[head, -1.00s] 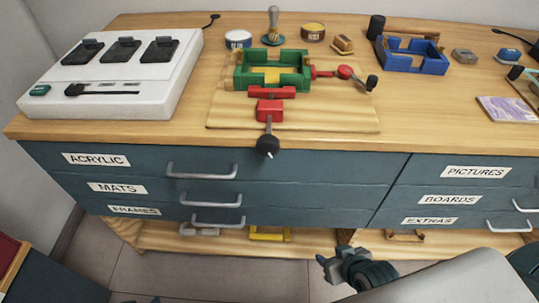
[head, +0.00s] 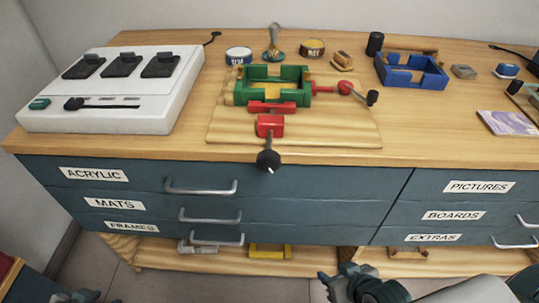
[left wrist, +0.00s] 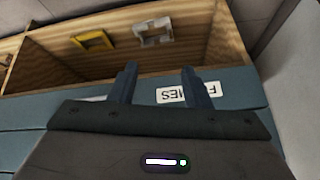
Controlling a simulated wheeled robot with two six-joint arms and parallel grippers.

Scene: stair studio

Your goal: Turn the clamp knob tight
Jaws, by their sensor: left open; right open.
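The green clamp frame (head: 296,97) sits on a wooden board (head: 350,131) on the bench top. A red clamp block (head: 270,126) at its front carries a screw with a black knob (head: 268,160), which overhangs the bench's front edge. A second red clamp on the right side ends in another black knob (head: 372,97). My right gripper (head: 335,284) is open, low in front of the drawers and apart from the clamp. My left gripper (head: 83,297) shows at the bottom left. In the left wrist view it (left wrist: 158,82) is open and empty, before the drawer fronts.
A white switch unit (head: 110,118) stands left on the bench (head: 440,160). Tins, a brush and a blue frame (head: 412,72) stand behind and right. Drawer handles (head: 200,188) stick out below the edge. A lower shelf (head: 155,253) holds a yellow frame (head: 270,251).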

